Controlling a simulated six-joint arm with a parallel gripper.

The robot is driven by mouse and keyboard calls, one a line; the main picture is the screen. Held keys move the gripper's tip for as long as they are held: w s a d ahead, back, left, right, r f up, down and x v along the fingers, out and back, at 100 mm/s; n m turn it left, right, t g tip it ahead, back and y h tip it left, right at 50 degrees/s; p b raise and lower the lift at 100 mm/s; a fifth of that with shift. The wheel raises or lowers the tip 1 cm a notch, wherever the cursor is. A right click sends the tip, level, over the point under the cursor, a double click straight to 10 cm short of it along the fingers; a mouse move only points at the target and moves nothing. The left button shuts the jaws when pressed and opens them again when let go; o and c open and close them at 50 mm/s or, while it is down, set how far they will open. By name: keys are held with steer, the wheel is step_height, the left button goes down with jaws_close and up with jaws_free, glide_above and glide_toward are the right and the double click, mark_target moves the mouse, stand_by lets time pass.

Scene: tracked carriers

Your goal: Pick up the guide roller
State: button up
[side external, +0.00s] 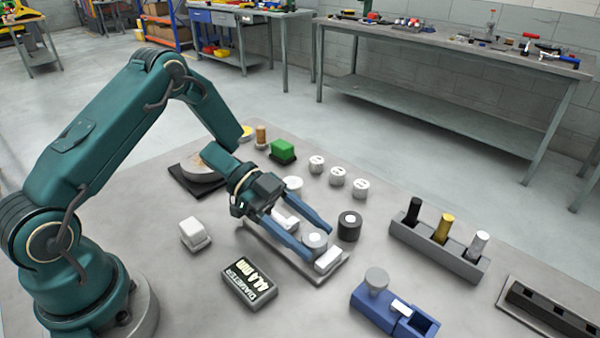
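Nothing is marked as the guide roller, so I cannot tell for certain which piece it is. A short grey cylinder with a pale centre (314,242) sits at the right part of a low grey plate with white blocks. My gripper (318,252) points down at that plate, its two long blue fingers on either side of this cylinder. Whether the fingers touch it is not clear. A similar dark roller with a white centre (349,226) stands just right of the fingertips. Several small white capped cylinders (337,177) stand behind in a row.
A white block (195,234) is at left. A grey rack (467,267) holds black, yellow and white pegs. A blue fixture (390,312) is in front, a dark slotted tray (550,312) at right. A green block (283,151) stands behind.

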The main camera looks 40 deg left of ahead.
jaws_close()
steer(key=shift+r, duration=0.1)
